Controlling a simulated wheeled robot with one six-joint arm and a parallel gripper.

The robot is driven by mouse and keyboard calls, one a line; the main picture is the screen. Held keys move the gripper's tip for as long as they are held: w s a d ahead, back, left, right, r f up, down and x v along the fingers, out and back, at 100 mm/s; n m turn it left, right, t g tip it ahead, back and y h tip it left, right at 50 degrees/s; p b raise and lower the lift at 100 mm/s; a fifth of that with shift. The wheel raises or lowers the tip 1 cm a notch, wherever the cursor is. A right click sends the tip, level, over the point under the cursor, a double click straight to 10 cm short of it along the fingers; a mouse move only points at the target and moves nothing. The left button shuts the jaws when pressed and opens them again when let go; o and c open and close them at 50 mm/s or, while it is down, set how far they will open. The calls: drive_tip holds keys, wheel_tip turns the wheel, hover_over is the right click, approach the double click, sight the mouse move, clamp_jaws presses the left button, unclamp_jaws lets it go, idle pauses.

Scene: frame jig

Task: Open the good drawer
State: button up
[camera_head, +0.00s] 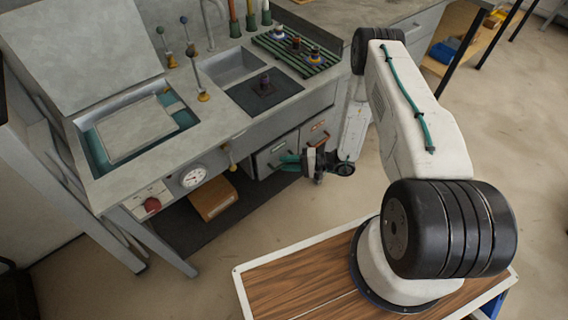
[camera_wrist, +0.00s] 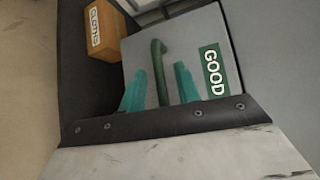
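The good drawer (camera_wrist: 205,55) fills the middle of the wrist view, a grey front with a green label reading GOOD and a dark green bar handle (camera_wrist: 158,70). In the head view the grey drawer front (camera_head: 275,152) is under the bench, partly hidden by my gripper (camera_head: 291,162). My gripper (camera_wrist: 160,88) shows two teal fingers, spread apart, one on each side of the handle in the picture. The fingers look open, with gaps to the handle. I cannot tell how far the fingertips are from the drawer front. The drawer looks shut.
A second drawer with an orange-brown label (camera_head: 318,127) is right of the good drawer. A wooden box (camera_head: 213,198) stands on the dark lower shelf to the left. A gauge (camera_head: 193,177) and red button (camera_head: 152,205) are on the bench front. Floor before the bench is clear.

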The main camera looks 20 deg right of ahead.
drive_tip(key=shift+x, duration=0.85)
